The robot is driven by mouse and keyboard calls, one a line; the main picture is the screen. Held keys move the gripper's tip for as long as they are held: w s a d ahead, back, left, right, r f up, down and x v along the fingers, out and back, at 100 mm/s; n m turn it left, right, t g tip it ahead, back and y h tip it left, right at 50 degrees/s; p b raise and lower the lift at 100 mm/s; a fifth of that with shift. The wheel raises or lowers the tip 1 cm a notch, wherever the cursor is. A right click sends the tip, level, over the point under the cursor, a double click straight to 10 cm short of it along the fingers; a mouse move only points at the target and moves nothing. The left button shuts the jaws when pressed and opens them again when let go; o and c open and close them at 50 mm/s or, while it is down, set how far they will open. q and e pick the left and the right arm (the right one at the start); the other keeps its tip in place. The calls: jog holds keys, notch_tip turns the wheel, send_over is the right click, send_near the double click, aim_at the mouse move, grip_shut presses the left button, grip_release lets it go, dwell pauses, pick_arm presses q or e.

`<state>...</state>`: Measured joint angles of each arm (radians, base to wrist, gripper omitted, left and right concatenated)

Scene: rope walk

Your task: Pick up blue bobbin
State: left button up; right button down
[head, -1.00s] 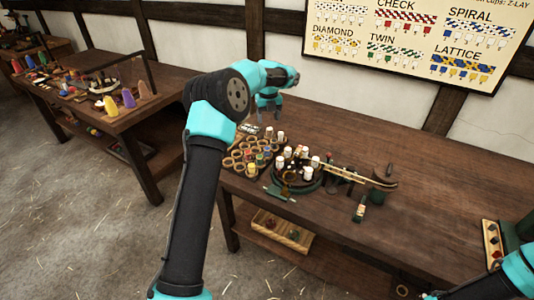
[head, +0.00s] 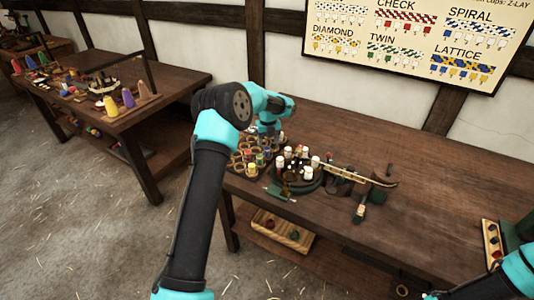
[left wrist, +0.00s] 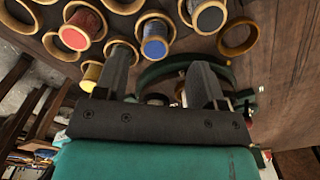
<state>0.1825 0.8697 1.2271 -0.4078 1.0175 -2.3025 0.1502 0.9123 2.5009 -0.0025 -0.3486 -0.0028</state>
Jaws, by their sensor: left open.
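The blue bobbin (left wrist: 155,46) stands in a ring of the bobbin rack, just beyond my left fingers in the left wrist view. My left gripper (left wrist: 160,75) is open and empty, its two dark fingers spread wide.
A red bobbin (left wrist: 75,37), a yellow bobbin (left wrist: 90,75) and a dark bobbin (left wrist: 208,17) stand close around the blue one. A round green-based stand with white-topped bobbins (head: 307,174) is right of the rack. The table's right half (head: 440,185) is mostly clear.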

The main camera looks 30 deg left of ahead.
aim_at(267, 148)
pick_arm(q)
jog(key=shift+f, duration=0.1)
jog(key=shift+s+a+f, duration=0.1)
jog(key=shift+s+f, duration=0.05)
jog(key=shift+f, duration=1.1)
jog(key=shift+s+a+f, duration=0.1)
jog(key=shift+f, duration=1.15)
jog(key=shift+c, duration=0.4)
jog(key=c, duration=0.9)
